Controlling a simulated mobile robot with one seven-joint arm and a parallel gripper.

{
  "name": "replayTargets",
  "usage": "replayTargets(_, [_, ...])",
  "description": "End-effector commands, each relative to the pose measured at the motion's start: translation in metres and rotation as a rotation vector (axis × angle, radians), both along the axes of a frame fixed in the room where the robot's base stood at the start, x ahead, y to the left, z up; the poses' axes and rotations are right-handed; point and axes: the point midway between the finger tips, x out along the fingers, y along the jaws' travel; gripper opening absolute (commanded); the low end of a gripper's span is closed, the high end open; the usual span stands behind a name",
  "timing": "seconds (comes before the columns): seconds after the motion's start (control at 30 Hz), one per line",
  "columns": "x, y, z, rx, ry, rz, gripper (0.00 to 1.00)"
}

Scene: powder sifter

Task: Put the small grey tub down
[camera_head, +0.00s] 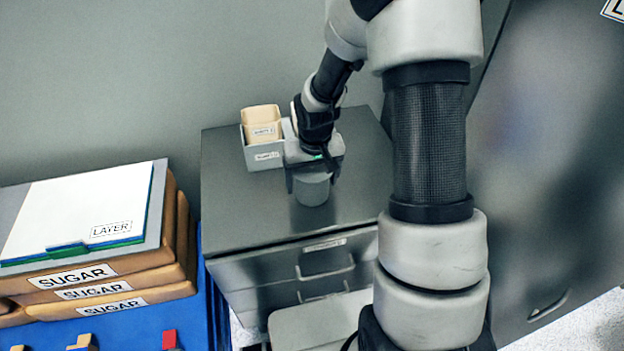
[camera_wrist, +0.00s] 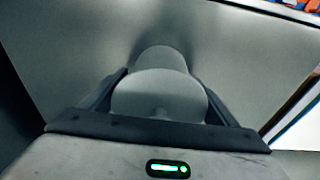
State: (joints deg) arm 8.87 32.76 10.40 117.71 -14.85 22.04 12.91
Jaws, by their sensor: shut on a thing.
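The small grey tub (camera_head: 311,190) is a round grey container at the front of my gripper (camera_head: 308,178), over the dark top of a drawer cabinet (camera_head: 240,208). In the wrist view the tub (camera_wrist: 158,92) sits between the two dark fingers of my gripper (camera_wrist: 160,98), which are shut on its sides. A rounded grey shape, perhaps its far part or shadow, shows beyond it. The tub is on or just above the cabinet top; I cannot tell whether it touches.
A grey open box (camera_head: 264,156) with tan packets (camera_head: 261,124) stands behind my gripper on the cabinet. The cabinet top left of the tub is clear.

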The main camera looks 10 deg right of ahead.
Motion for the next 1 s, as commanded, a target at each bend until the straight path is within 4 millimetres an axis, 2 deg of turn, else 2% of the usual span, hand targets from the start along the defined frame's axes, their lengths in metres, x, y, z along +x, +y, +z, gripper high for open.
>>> replayTargets(0.27, [0.001, 0.0, -0.003, 0.0, -0.002, 0.0, 0.53])
replayTargets(0.3, [0.001, 0.0, -0.002, 0.0, -0.002, 0.0, 0.87])
replayTargets(0.4, [0.0, 0.0, -0.002, 0.0, -0.001, 0.0, 1.0])
replayTargets(0.6, [0.0, 0.0, -0.001, 0.0, -0.001, 0.0, 1.0])
replayTargets(0.73, [0.0, -0.001, 0.007, -0.001, -0.004, -0.001, 1.0])
replayTargets(0.87, [-0.002, -0.001, 0.03, -0.001, -0.007, -0.002, 1.0])
replayTargets(1.0, [-0.007, -0.001, 0.062, -0.001, -0.007, -0.001, 1.0])
